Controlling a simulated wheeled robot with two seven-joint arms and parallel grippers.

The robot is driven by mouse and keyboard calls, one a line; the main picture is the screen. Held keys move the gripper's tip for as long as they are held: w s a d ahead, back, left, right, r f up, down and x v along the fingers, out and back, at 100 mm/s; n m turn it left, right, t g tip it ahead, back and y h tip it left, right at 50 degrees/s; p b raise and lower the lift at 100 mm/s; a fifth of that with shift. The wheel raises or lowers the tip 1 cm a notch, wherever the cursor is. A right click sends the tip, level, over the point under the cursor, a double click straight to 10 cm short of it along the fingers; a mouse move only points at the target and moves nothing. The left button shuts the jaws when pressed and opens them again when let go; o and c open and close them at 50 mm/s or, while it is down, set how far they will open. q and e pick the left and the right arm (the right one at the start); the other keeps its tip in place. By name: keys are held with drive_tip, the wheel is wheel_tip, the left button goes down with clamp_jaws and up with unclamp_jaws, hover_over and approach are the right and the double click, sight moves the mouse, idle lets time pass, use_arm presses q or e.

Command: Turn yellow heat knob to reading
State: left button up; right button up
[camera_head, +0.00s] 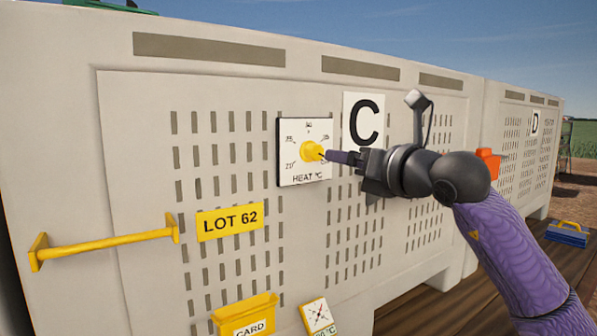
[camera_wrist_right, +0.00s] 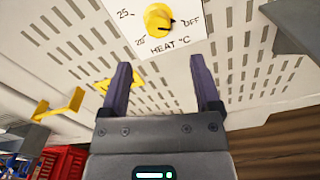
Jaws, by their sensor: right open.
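The yellow heat knob (camera_head: 312,151) is on a white dial plate (camera_head: 290,170) marked HEAT °C, on the front of bin C. The knob also shows in the right wrist view (camera_wrist_right: 157,20), its dark pointer directed right, towards OFF. My right gripper (camera_head: 334,156) is at the knob's right side in the head view. In the right wrist view the purple fingers (camera_wrist_right: 160,72) are apart with nothing between them, and the knob lies beyond their tips. Whether a finger touches it I cannot tell. A tilted dial card (camera_head: 319,315) hangs lower down, its °C reading partly cut off and unclear. My left gripper is out of view.
A yellow handle bar (camera_head: 105,243), a LOT 62 label (camera_head: 230,222) and a yellow CARD holder (camera_head: 246,312) are on the slotted bin wall (camera_head: 135,130). A letter C sign (camera_head: 366,104) is beside the dial. Bin D (camera_head: 520,110) stands to the right.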

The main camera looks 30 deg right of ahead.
sight(318, 153)
drive_tip(key=w+p, duration=0.2)
drive_tip(key=w+r+p, duration=0.1)
drive_tip(key=w+p, duration=0.1)
drive_tip(key=shift+a, duration=0.2)
drive_tip(key=w+p, duration=0.1)
drive_tip(key=w, duration=0.1)
drive_tip(key=w+p, duration=0.1)
drive_tip(key=w, duration=0.1)
drive_tip(key=shift+w+a+f, duration=0.15)
drive_tip(key=shift+w+f, duration=0.05)
drive_tip(key=shift+w, duration=0.05)
drive_tip(key=shift+w+f, duration=0.15)
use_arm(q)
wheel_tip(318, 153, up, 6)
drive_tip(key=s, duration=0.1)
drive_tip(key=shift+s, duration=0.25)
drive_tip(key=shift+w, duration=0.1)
use_arm(e)
clamp_jaws()
